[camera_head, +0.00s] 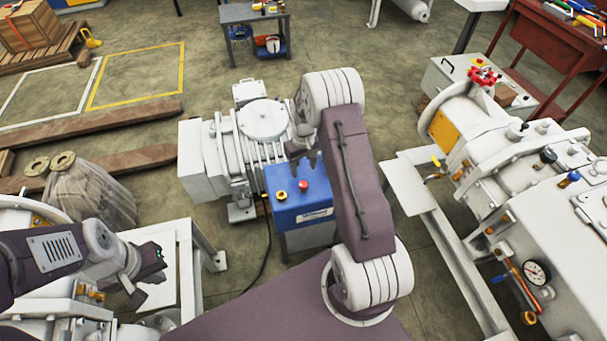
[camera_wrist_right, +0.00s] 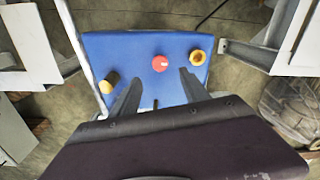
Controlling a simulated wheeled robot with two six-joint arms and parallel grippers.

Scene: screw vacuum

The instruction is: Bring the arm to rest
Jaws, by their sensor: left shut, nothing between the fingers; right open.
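My right arm (camera_head: 355,190) rises from the bottom middle of the head view and bends over at the top. Its gripper (camera_head: 304,158) hangs above the blue control box (camera_head: 305,212), partly hidden by the arm. In the right wrist view the right gripper (camera_wrist_right: 160,88) is open and empty. My left gripper (camera_head: 152,268) is at the lower left of the head view, shut and empty, above a white bench.
A white finned pump (camera_head: 262,122) stands behind the blue box. A wrapped bundle (camera_head: 90,195) and timber beams (camera_head: 90,120) lie at left. Open floor shows at the upper middle.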

